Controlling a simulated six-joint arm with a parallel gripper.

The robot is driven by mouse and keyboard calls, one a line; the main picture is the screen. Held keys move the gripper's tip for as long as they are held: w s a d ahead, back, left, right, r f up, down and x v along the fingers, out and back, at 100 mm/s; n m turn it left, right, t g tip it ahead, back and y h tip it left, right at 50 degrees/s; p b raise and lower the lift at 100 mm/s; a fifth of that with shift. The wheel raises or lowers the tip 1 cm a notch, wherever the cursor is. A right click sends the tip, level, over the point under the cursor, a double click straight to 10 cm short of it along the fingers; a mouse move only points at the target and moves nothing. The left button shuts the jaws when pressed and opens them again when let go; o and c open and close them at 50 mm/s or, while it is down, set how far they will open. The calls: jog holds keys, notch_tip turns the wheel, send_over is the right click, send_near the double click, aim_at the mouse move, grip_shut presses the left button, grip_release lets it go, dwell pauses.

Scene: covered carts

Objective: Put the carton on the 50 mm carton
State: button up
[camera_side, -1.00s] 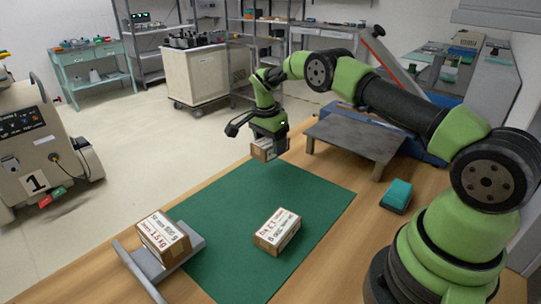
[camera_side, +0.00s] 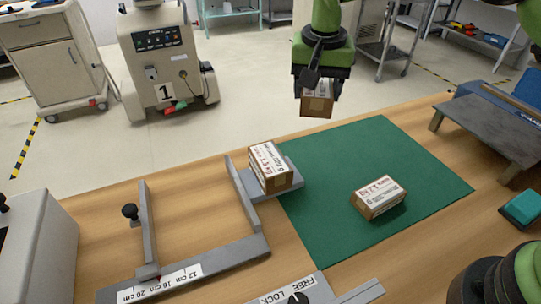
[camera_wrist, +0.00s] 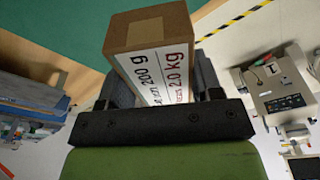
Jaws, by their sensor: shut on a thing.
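My gripper (camera_side: 318,88) is shut on a brown carton (camera_side: 317,106) with a white label. It holds the carton in the air, appearing beyond the far edge of the green mat. In the wrist view the held carton (camera_wrist: 148,40) sits between the fingers, its label showing "200 g" and "2.0 kg". A second carton (camera_side: 270,169) stands on a grey plate (camera_side: 292,181) at the mat's left edge. A third carton (camera_side: 378,198) lies on the green mat (camera_side: 425,170). The small print is too blurred to tell which is the 50 mm carton.
A grey measuring frame (camera_side: 205,262) with a centimetre scale lies on the wooden table at left. A "FREE LOCK" fixture (camera_side: 300,292) is at the front. A teal block (camera_side: 521,208) and a dark raised platform (camera_side: 490,125) are at right. The mat around the third carton is clear.

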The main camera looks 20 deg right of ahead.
aim_at(275, 167)
jog(key=s+a+r+n, duration=0.2)
jog(key=s+a+n, duration=0.35)
jog(key=a, duration=0.45)
jog(key=shift+n+y, duration=0.4)
jog(key=shift+n, duration=0.05)
jog(key=f, duration=0.9)
jog(key=shift+a+f, duration=0.2)
jog(key=shift+f, duration=0.2)
jog(key=shift+f, duration=0.1)
jog(key=o, duration=1)
jog(key=shift+o, duration=0.2)
notch_tip(275, 167, up, 12)
jog(key=s, duration=0.1)
jog(key=shift+s, duration=0.35)
